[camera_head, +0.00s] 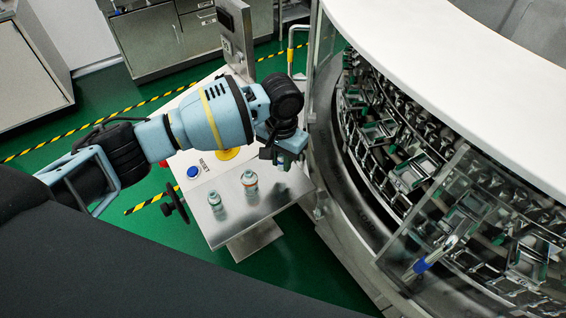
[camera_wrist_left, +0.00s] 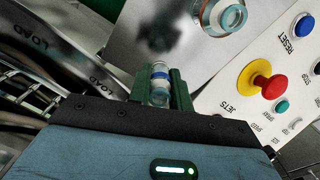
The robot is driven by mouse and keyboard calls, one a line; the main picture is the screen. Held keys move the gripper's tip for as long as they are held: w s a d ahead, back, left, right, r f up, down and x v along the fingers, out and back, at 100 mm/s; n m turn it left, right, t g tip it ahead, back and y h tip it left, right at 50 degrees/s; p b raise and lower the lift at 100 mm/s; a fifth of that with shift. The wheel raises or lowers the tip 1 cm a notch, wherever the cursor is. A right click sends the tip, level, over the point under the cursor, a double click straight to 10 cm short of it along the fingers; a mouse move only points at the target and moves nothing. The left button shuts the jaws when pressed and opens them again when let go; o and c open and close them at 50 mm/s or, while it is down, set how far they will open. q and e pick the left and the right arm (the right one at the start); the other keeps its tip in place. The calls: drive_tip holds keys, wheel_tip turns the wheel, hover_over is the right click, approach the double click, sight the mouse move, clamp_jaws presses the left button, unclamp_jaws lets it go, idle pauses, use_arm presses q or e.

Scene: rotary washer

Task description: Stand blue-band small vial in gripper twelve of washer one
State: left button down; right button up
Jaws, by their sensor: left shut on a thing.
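My left gripper (camera_head: 284,160) hangs over the right part of the steel side table, close to the washer's side. In the left wrist view its green fingers (camera_wrist_left: 160,88) are shut on a small clear vial with a blue band (camera_wrist_left: 160,74). In the head view I cannot make out this vial clearly. The washer (camera_head: 430,70) stands at the right, with a white curved top and rings of metal grippers (camera_head: 410,172) inside. I cannot read which of these is gripper twelve. My right gripper is not in view.
Two other vials stand on the steel table (camera_head: 235,222): one with an orange-red band (camera_head: 249,181) and a smaller one (camera_head: 215,200). A control panel with a red knob (camera_wrist_left: 271,87) and buttons adjoins the table. A clear door panel (camera_head: 425,215) stands beside the washer opening.

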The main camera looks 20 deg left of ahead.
sight(282, 173)
use_arm(q)
drive_tip(key=shift+w, duration=0.35)
drive_tip(key=shift+w+a+f, duration=0.2)
drive_tip(key=shift+w, duration=0.25)
drive_tip(key=shift+f, duration=1.6)
drive_tip(key=shift+s+f, duration=0.1)
drive_tip(key=c, duration=1.3)
unclamp_jaws()
wheel_tip(282, 173, up, 12)
drive_tip(key=shift+r+p, duration=0.1)
drive_tip(key=shift+p, duration=0.35)
